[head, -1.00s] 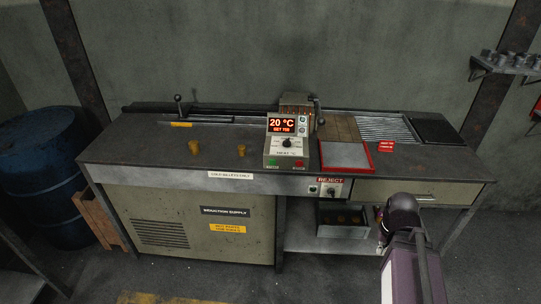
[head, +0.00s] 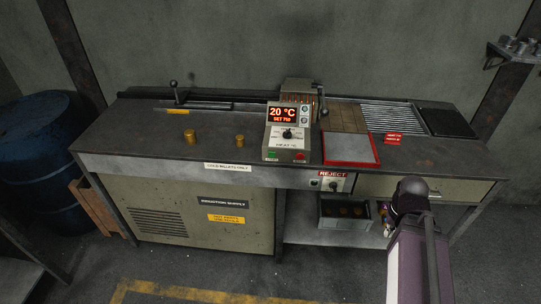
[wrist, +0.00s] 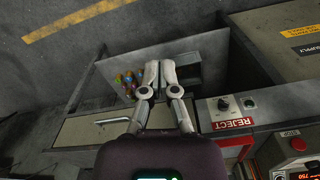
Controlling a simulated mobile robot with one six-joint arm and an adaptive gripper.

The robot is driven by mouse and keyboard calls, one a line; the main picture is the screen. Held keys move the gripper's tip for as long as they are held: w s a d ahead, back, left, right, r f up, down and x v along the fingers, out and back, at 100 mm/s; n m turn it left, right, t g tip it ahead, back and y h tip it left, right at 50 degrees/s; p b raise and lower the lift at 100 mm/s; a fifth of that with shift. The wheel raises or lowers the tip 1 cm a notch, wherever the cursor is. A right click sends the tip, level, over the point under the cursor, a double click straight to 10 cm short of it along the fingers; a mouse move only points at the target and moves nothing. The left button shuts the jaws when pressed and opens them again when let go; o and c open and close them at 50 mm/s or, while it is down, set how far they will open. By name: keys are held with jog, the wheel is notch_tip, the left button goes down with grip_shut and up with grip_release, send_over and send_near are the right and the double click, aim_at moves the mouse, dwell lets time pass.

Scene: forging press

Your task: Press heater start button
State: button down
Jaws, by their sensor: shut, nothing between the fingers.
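The heater control box (head: 288,135) stands on the bench and its display reads 20 °C, SET 750. Its front has a black knob (head: 288,134), a green button (head: 272,155) at left and a red button (head: 299,157) at right. In the wrist view only part of the box shows at the lower right, with a red button (wrist: 298,144); the green button is not seen there. My gripper (wrist: 159,68) is shut and empty, in front of the bench's drawer side, apart from the box. In the head view my arm hides the fingers.
A REJECT panel (head: 331,181) with a knob is on the bench front, near my gripper in the wrist view. Two brass billets (head: 190,136) stand on the bench top (head: 135,140). A red-framed tray (head: 350,149) lies right of the box. A blue drum (head: 38,160) stands at left.

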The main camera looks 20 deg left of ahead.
aim_at(272, 155)
jog(key=shift+w+f, duration=0.1)
jog(key=shift+w, duration=0.05)
jog(key=w+a+f+t+h+b, duration=0.25)
jog(key=w+a+b, duration=0.2)
jog(key=a, duration=0.35)
jog(key=w+a+f+t+h+b, duration=0.2)
jog(key=w+a+h+b, duration=0.2)
jog(key=w+a, duration=0.3)
jog(key=a+r+t+b, duration=0.2)
jog(key=a+t+b, duration=0.4)
jog(key=a, duration=2.1)
jog(key=shift+s+r+m+t+h, duration=0.3)
jog(key=shift+r+t+h, duration=0.1)
jog(key=shift+t, duration=0.65)
jog(key=shift+w, duration=0.15)
jog(key=shift+w+a, duration=0.3)
jog(key=shift+w, duration=1.1)
jog(key=shift+w+a, duration=0.3)
jog(key=shift+w, duration=1.05)
jog(key=shift+w+a, duration=0.3)
jog(key=shift+w, duration=1.1)
